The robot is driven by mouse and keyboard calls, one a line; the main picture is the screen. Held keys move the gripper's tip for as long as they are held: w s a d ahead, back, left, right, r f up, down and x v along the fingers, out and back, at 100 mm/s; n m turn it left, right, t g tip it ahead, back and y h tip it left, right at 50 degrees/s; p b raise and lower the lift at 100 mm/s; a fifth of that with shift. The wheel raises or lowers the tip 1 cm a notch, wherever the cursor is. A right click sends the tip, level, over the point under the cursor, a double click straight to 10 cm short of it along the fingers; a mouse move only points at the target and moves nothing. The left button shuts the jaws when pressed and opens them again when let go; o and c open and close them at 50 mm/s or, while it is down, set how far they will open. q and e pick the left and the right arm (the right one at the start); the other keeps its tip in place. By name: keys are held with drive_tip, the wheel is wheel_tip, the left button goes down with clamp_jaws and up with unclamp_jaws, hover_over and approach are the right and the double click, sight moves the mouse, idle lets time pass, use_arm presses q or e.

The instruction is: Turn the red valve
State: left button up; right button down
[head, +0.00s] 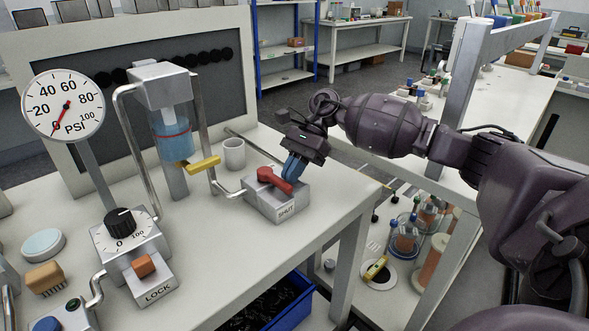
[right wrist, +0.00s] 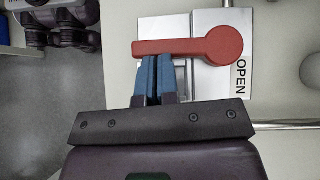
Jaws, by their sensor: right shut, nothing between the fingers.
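The red valve (head: 273,178) is a round hub with a lever, on a grey block (head: 283,206) with the word SHUT on its front face. In the right wrist view the red valve (right wrist: 208,45) has its lever pointing left from the hub, and the word OPEN shows beside the hub. My right gripper (head: 293,168) is at the lever; its blue fingers (right wrist: 155,62) are shut together, empty, with their tips right at the lever's lower edge in the wrist view. Whether they touch it I cannot tell. My left gripper is not in view.
A white cup (head: 234,154) stands behind the valve block. A pipe joins the block to a blue-filled cylinder (head: 173,136) with a yellow handle. A PSI gauge (head: 63,105) and a black dial (head: 121,222) stand left. The table's right edge is close to the block.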

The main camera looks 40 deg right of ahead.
drive_tip(key=shift+a+f, duration=0.1)
drive_tip(key=shift+a, duration=0.1)
drive_tip(key=shift+s, duration=0.1)
drive_tip(key=v, duration=1.1)
drive_tip(key=shift+d, duration=0.15)
